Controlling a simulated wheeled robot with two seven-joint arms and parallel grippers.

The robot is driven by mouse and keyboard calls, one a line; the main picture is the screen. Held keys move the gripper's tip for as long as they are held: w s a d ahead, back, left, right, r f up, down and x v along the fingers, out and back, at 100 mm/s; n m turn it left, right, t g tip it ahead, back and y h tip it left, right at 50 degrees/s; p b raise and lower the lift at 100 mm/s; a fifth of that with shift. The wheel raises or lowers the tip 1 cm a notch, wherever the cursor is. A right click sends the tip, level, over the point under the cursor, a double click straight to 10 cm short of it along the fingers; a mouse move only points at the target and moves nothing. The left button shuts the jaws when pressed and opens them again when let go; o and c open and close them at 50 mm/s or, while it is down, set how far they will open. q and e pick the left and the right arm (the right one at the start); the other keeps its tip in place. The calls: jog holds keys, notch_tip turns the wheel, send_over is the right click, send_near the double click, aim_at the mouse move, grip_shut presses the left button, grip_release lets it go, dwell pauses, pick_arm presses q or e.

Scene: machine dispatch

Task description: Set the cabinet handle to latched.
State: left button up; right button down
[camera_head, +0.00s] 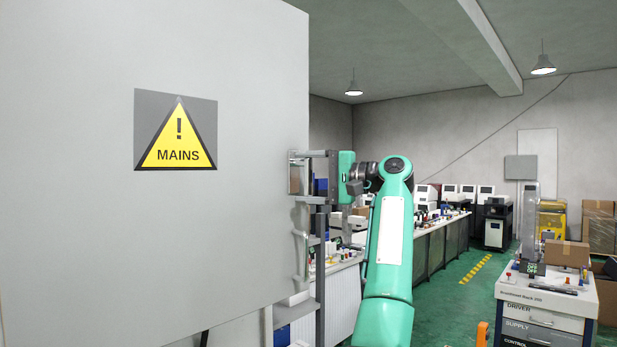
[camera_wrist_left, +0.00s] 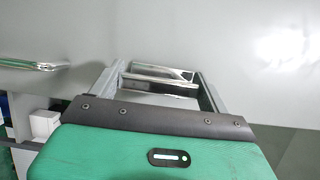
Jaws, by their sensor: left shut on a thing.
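A grey cabinet door (camera_head: 245,235) with a yellow MAINS warning sign (camera_head: 176,135) fills the left of the head view. My left gripper (camera_head: 300,177) is at the door's right edge, with one finger above the other. In the left wrist view, a shiny metal cabinet handle (camera_wrist_left: 160,76) lies between its two fingers (camera_wrist_left: 158,88), which are shut on it. The fingers hide part of the handle, and I cannot tell its exact angle. My right gripper is not in view.
A second metal pull (camera_head: 301,255) sits on the door edge just below my gripper; it also shows in the left wrist view (camera_wrist_left: 35,67). A long bench (camera_head: 430,245) with equipment runs behind my arm.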

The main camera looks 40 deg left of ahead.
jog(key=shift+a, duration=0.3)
pick_arm(q)
jog(key=o, duration=1.4)
jog(key=shift+c, duration=0.2)
jog(key=shift+w+d, duration=0.15)
jog(key=shift+d, duration=0.25)
jog(key=b+v, duration=0.2)
jog(key=v, duration=1.1)
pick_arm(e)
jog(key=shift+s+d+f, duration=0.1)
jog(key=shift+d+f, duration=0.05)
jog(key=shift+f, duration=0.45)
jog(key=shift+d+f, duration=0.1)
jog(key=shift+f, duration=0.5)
pick_arm(q)
jog(key=shift+a+r, duration=0.1)
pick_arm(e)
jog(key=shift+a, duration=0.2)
